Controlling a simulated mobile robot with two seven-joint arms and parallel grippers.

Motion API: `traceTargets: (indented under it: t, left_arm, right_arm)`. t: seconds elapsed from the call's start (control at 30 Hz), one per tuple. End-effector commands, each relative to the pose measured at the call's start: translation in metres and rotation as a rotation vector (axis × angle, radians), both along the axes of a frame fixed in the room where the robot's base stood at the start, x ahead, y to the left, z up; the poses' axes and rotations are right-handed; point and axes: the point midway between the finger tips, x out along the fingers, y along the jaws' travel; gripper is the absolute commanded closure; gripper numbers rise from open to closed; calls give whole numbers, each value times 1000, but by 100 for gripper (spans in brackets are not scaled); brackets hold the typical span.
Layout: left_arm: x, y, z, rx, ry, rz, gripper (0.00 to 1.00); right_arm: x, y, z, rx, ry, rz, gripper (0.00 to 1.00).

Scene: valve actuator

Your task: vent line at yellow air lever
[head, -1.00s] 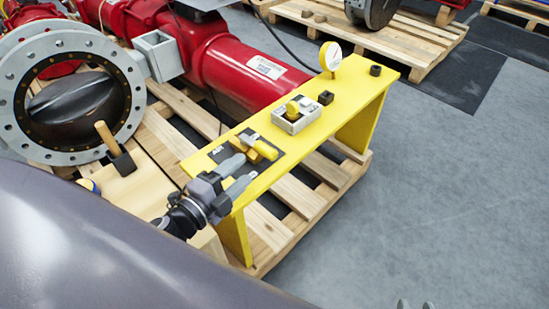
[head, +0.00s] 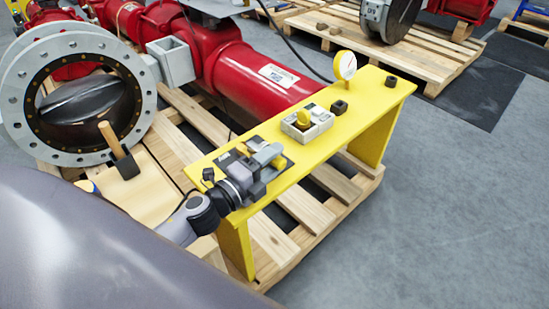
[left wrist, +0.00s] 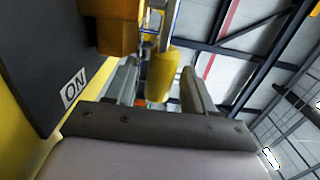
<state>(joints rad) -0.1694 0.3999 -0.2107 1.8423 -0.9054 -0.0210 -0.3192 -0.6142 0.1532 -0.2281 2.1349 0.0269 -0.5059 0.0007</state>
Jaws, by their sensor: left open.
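The yellow air lever sits on a dark plate at the near end of the yellow bench (head: 365,105). In the head view my left gripper (head: 262,157) covers most of it. In the left wrist view the lever's yellow handle (left wrist: 162,72) stands between the two fingers of my left gripper (left wrist: 160,88), which is open around it. A gap shows between the handle and the right finger; contact on the left side is unclear. The lever's yellow-orange body (left wrist: 118,30) is at the upper left. An ON label (left wrist: 74,88) shows on the dark plate. My right gripper is not in view.
A grey box with a yellow knob (head: 305,122), a dark block (head: 339,107) and a gauge (head: 345,65) stand farther along the bench. A red cylinder (head: 240,72) lies behind it. A mallet (head: 119,152) and a flanged valve (head: 68,140) are left.

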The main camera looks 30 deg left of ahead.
Motion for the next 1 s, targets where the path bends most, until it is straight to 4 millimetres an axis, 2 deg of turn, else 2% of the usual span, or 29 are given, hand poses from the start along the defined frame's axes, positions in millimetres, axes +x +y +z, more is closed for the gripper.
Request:
traceTargets:
  t: [0.13, 0.43, 0.47, 0.6, 0.63, 1.0]
  left_arm:
    - [7, -1, 0, 1, 0, 2, 47]
    - [8, -2, 0, 0, 1, 1, 47]
    - [8, -2, 0, -1, 1, 1, 50]
    - [8, -2, 0, -1, 1, 1, 96]
    - [8, -2, 0, -1, 1, 1, 100]
    - [12, -7, 0, -1, 0, 17, 100]
  right_arm:
    - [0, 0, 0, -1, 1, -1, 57]
    - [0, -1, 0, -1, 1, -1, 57]
    - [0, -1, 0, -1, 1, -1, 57]
    - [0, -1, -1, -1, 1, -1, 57]
    - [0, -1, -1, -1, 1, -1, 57]
    - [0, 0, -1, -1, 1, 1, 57]
